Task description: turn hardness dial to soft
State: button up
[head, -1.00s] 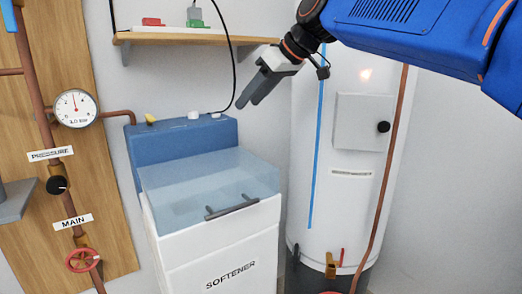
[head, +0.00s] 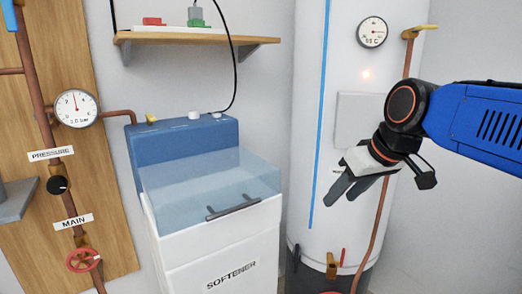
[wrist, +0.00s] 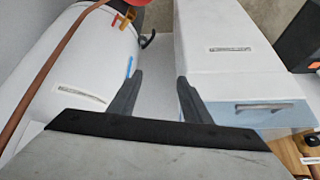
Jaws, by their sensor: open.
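The softener (head: 215,235) is a white cabinet with a clear bluish lid and a blue head (head: 180,145) at its back. Two small white knobs, a left one (head: 194,115) and a right one (head: 216,115), sit on top of the head beside a yellow lever (head: 151,119). No hardness marking is readable, so I cannot tell which knob is the hardness dial. My gripper (head: 340,198) is open and empty, right of the softener and in front of the white tank. In the wrist view, its spread fingers (wrist: 160,76) have nothing between them.
The white tank (head: 308,130) has a round gauge (head: 372,32) and a copper pipe (head: 391,175). A wooden shelf (head: 190,37) hangs above the softener, with a black cable (head: 234,75) dropping to its head. A pressure gauge (head: 76,107) and red valve wheel (head: 83,259) are at left.

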jog(key=s+d+f+m+h, duration=0.1)
jog(key=s+d+f+m, duration=0.1)
jog(key=s+d+f, duration=0.3)
jog(key=s+d+f+m+h, duration=0.2)
jog(key=s+d+f, duration=0.3)
jog(key=s+f, duration=0.4)
notch_tip(320, 180, down, 4)
jog(key=shift+s+r+g, duration=0.1)
jog(key=shift+s+g, duration=0.2)
jog(key=shift+s, duration=0.1)
